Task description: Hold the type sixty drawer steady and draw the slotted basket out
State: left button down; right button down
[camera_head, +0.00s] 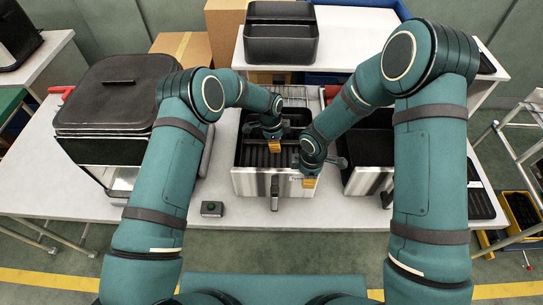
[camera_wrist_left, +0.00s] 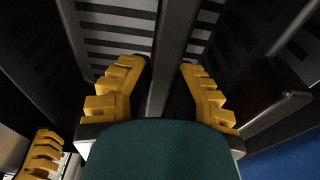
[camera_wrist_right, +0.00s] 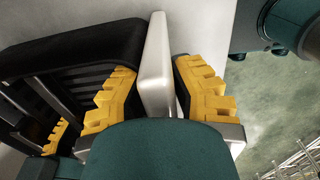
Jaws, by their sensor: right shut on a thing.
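The type sixty drawer (camera_head: 249,184) sits on the white table with its steel front and dark handle (camera_head: 274,192) toward me. The dark slotted basket (camera_head: 252,152) is inside it; its slots also show in the left wrist view (camera_wrist_left: 115,30). My left gripper (camera_head: 273,148) is down inside the drawer, fingers apart on either side of a dark bar of the basket (camera_wrist_left: 172,35). My right gripper (camera_head: 309,183) is shut on the steel front plate (camera_wrist_right: 156,60) at the drawer's right end. My arms hide part of the basket and the drawer's back.
A second steel-fronted drawer (camera_head: 362,181) stands close on the right. A large black-lidded appliance (camera_head: 115,100) stands on the left. A small box with a green button (camera_head: 212,208) lies near the table's front edge. Black bins (camera_head: 280,45) stand on the raised shelf behind.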

pick_arm(q)
jog(key=shift+w+d+r, duration=0.1)
jog(key=shift+w+r, duration=0.05)
jog(key=shift+r, duration=0.35)
dwell(0.6)
jog(key=shift+r, duration=0.6)
dwell(0.6)
jog(key=shift+r, duration=0.8)
jog(key=shift+w+r, duration=0.15)
jog(key=shift+r, duration=1.8)
jog(key=shift+s+r, duration=0.2)
jog(key=shift+r, duration=0.15)
jog(key=shift+r, duration=0.25)
jog(key=shift+s+r, duration=0.1)
jog(key=shift+r, duration=2.85)
